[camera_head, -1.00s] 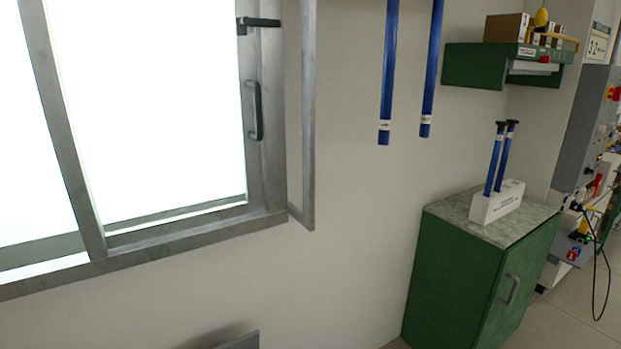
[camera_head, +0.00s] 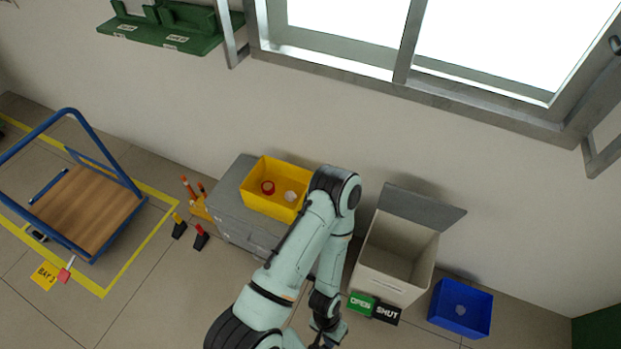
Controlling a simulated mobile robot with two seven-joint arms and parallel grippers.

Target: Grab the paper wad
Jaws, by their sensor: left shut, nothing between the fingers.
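A small whitish lump that looks like the paper wad (camera_head: 291,196) lies in the yellow bin (camera_head: 252,205), to the right of a red ring-shaped thing (camera_head: 268,187). The bin sits on a grey cabinet or chest against the wall. My left arm rises from the bottom and bends down again just right of the yellow bin. My left gripper (camera_head: 327,341) is at the bottom edge, partly cut off, shut and empty, well apart from the lump. My right gripper is out of view.
A light box with a raised grey lid (camera_head: 420,208) stands right of my arm, with OPEN and SHUT labels (camera_head: 374,308) at its front. A blue bin (camera_head: 470,300) with a small pale spot inside is farther right. A blue-railed trolley (camera_head: 90,210) stands left. A window is above.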

